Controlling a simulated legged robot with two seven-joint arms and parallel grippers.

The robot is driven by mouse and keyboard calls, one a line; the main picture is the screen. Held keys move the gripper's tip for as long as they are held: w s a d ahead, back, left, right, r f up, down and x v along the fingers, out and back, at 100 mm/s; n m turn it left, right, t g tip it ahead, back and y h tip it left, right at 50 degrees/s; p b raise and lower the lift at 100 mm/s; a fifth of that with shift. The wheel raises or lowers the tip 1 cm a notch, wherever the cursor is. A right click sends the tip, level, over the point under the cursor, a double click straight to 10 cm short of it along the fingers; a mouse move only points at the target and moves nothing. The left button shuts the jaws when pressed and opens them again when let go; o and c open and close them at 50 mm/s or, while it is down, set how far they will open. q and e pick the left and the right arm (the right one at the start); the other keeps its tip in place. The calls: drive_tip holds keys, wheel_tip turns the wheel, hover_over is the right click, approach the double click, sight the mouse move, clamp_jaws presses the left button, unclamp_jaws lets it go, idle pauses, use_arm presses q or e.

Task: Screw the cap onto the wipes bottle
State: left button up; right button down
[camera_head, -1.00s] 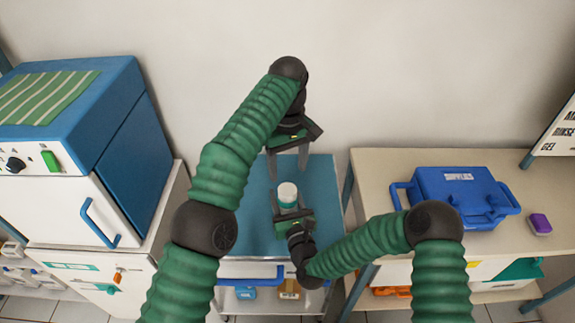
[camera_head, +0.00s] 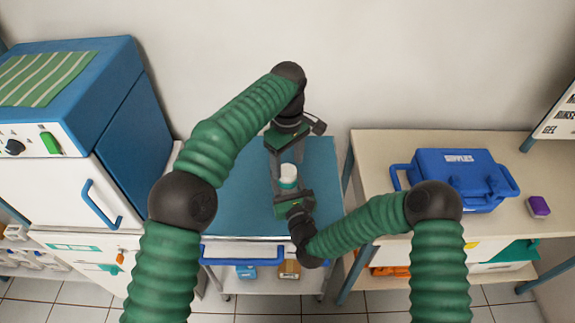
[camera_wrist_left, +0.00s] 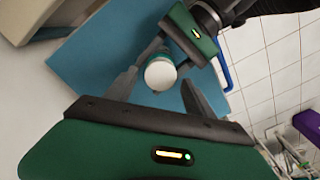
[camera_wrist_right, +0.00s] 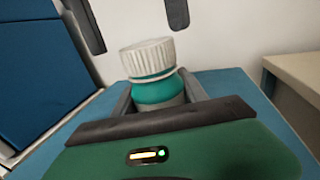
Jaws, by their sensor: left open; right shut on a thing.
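The wipes bottle (camera_wrist_right: 155,90) is teal with a pale lower band and stands upright on the cart. The white ribbed cap (camera_wrist_right: 148,56) sits on its top; whether it is tight cannot be told. In the left wrist view the cap (camera_wrist_left: 160,74) hides most of the bottle. My right gripper (camera_head: 288,190) is shut on the bottle's body from the near side, below the cap. My left gripper (camera_head: 287,165) points down over the bottle, open, with its fingers apart on either side of the cap. In the left wrist view a gap shows between fingers and cap.
The blue-topped cart (camera_head: 238,190) is otherwise clear around the bottle. A blue and white cabinet unit (camera_head: 60,190) stands at the left. A table (camera_head: 375,150) at the right holds a blue supplies case (camera_head: 455,180) and a purple block (camera_head: 538,206). A wall rises behind.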

sight(287, 188)
use_arm(q)
drive_tip(key=shift+f, duration=1.2)
drive_tip(key=shift+c, duration=0.2)
